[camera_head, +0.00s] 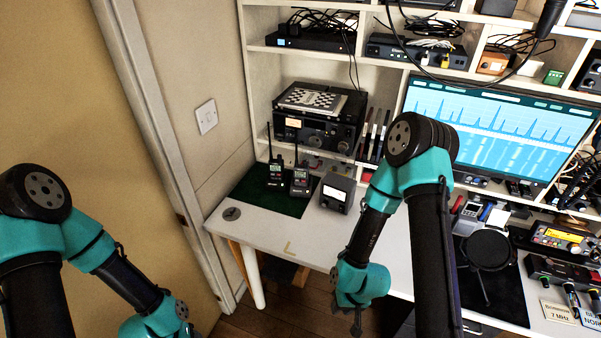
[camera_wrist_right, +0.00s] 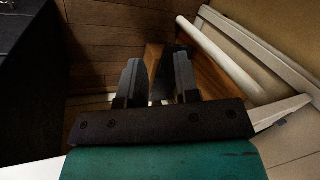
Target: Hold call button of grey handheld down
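Two handheld radios with upright antennas stand on a dark green mat (camera_head: 262,203) at the left end of the desk. The right one (camera_head: 300,181) looks greyer, and the left one (camera_head: 276,170) looks blacker; their call buttons are too small to make out. My right gripper (camera_head: 357,322) hangs in front of the desk, low and to the right of the radios, apart from them. The right wrist view shows its two fingers (camera_wrist_right: 158,80) apart, with nothing between them. My left arm comes in at the lower left; its fingers are out of the picture.
A small black meter box (camera_head: 337,192) stands just right of the radios. A large radio set (camera_head: 318,118) sits behind them. The white desk front (camera_head: 290,246) is mostly clear. A monitor (camera_head: 497,125) and a round black pad (camera_head: 488,250) are further right.

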